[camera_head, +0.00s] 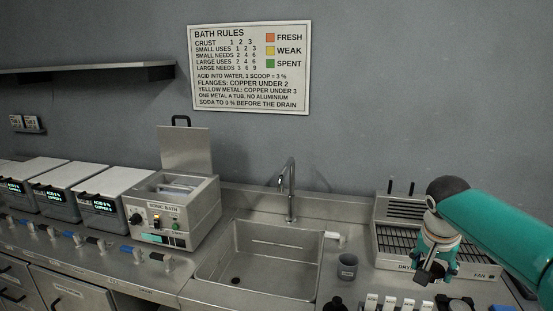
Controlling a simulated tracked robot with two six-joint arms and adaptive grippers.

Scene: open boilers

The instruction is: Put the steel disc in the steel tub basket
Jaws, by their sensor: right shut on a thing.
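My right gripper (432,268) hangs from the teal arm at the right, over the front of the drying rack. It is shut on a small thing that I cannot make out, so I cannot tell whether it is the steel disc. Several grey tubs with pale lids and lit displays stand in a row at the left; the nearest tub (100,207) reads acid and copper. I cannot tell which tub is for steel, and no tub basket shows clearly. My left gripper is out of view.
A sonic bath (187,232) with raised lid stands beside the sink (268,268). A tap (291,190) rises behind the sink. A grey cup (347,267) stands between sink and drying rack (475,270). A shelf (90,69) juts out above the tubs.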

